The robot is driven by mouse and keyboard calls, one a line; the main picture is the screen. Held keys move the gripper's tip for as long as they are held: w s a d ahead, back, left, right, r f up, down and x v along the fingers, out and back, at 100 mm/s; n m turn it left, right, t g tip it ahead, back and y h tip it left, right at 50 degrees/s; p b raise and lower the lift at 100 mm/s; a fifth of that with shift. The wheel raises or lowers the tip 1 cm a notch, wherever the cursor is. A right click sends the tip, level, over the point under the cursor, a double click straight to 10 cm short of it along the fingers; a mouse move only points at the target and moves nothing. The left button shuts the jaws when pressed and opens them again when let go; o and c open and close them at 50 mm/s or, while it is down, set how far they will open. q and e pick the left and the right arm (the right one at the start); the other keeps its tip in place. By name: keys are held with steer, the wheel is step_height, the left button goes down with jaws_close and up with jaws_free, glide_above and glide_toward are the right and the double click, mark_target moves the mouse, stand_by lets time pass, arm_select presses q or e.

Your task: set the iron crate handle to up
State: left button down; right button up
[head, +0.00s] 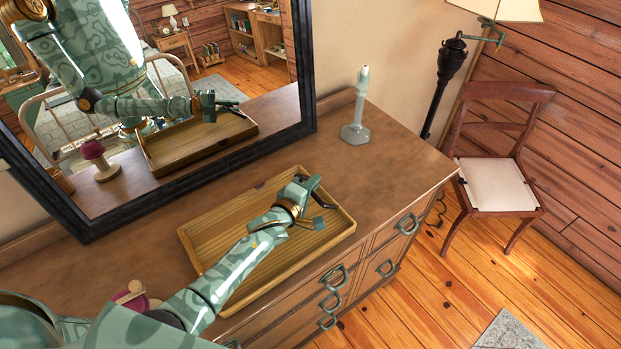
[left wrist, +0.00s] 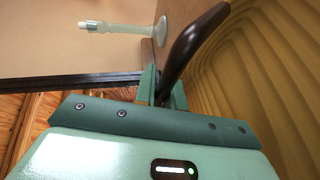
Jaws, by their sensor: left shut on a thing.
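A shallow wooden crate (head: 215,232) with ribbed planks lies on the dresser top in the head view. Its ribbed inside fills the right of the left wrist view (left wrist: 285,70). The dark iron handle (head: 326,194) is at the crate's right end. My left gripper (head: 310,200) reaches over the crate to that end and is shut on the handle. In the left wrist view, the dark handle (left wrist: 195,42) slants out from between the fingertips (left wrist: 166,90). My gripper partly hides the handle, and I cannot tell its exact angle. My right gripper does not show.
A pale grey-green candlestick-like object (head: 356,122) stands on the dresser (head: 400,160) behind the crate. A dark-framed mirror (head: 304,60) stands along the back. A maroon-topped object (head: 134,303) is partly hidden by my arm. The dresser top right of the crate is clear.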

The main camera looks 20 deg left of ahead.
arm_select(q)
steer(key=g+p, duration=0.1)
steer(key=p, duration=0.2)
steer(key=w+d+r+m+g+y+p, duration=0.1)
steer(key=g+p, duration=0.1)
steer(key=p, duration=0.2)
steer(key=shift+w+d+r+g+y+p, duration=0.1)
steer(key=shift+w+r+g+y+p, duration=0.15)
steer(key=shift+g+y+p, duration=0.05)
steer(key=shift+w+d+f+g+y+p, duration=0.2)
steer(key=shift+d+g+y+p, duration=0.15)
steer(key=shift+g, duration=0.35)
steer(key=shift+w+d+f+m+g+y, duration=0.1)
steer(key=shift+w+f+m+g+y, duration=0.15)
steer(key=shift+m+g+y, duration=0.45)
steer(key=shift+w+g, duration=0.1)
steer(key=shift+g, duration=0.2)
steer(key=c, duration=1.5)
jaws_free()
